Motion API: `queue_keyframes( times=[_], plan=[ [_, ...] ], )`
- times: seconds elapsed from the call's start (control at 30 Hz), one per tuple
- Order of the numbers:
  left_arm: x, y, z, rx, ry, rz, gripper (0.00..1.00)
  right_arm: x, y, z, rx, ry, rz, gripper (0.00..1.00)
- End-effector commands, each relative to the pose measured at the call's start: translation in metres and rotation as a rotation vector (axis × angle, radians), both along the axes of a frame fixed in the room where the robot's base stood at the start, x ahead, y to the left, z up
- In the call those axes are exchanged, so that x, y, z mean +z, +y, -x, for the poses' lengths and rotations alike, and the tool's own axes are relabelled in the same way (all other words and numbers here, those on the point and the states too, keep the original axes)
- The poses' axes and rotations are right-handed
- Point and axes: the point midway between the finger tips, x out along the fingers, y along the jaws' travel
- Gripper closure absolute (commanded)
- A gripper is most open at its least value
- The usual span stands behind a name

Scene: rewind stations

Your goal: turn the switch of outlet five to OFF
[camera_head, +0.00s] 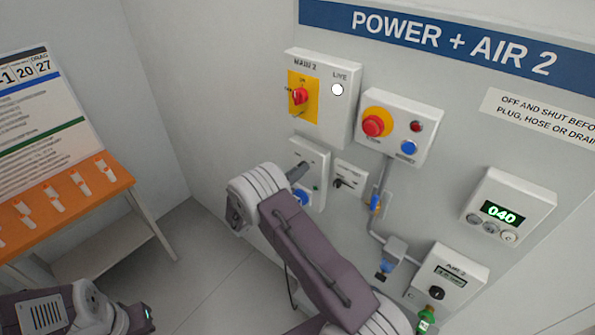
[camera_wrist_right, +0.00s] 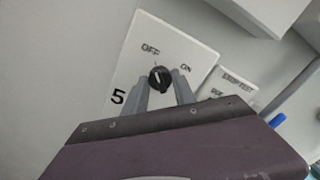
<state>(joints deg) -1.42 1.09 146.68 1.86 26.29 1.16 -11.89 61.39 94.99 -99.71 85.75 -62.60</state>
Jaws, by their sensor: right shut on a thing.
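The outlet five box (camera_head: 316,157) is a pale plate on the wall panel, partly hidden by my right arm in the head view. In the right wrist view the plate (camera_wrist_right: 128,75) shows a "5", "OFF" and "ON", and a round black switch knob (camera_wrist_right: 160,78). The knob's pale mark seems to point up towards the OFF side, but it is small. My right gripper (camera_head: 299,172) reaches this box; in the wrist view its grey fingers (camera_wrist_right: 161,90) are shut on the knob, one on each side. My left gripper is not in view; only part of my left arm shows at lower left.
Above are the MAIN 2 box (camera_head: 338,112) with a red switch and the emergency-stop box (camera_head: 431,126). A small labelled plate (camera_head: 352,170) is just right of outlet five. A gauge (camera_head: 515,190) and AIR 2 box (camera_head: 462,270) are at right. An orange-topped table (camera_head: 95,205) stands left.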

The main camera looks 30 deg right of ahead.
Motion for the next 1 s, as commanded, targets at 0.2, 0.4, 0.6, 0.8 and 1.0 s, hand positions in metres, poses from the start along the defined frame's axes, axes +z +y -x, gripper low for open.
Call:
queue_keyframes(
  times=[0.2,0.4,0.6,0.8,1.0],
  plan=[
    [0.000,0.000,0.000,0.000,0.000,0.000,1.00,0.001,0.000,0.000,0.001,0.003,0.003,1.00],
    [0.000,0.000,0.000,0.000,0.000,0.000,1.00,0.001,0.000,0.000,0.001,0.003,0.003,0.54],
    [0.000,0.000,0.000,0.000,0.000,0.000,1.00,0.000,0.000,0.000,0.001,0.002,0.002,0.46],
    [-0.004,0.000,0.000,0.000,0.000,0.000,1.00,-0.001,0.007,0.002,0.003,0.001,0.002,0.46],
    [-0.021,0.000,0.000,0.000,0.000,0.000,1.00,-0.004,0.047,0.017,0.006,0.001,0.002,0.46]
  ],
)
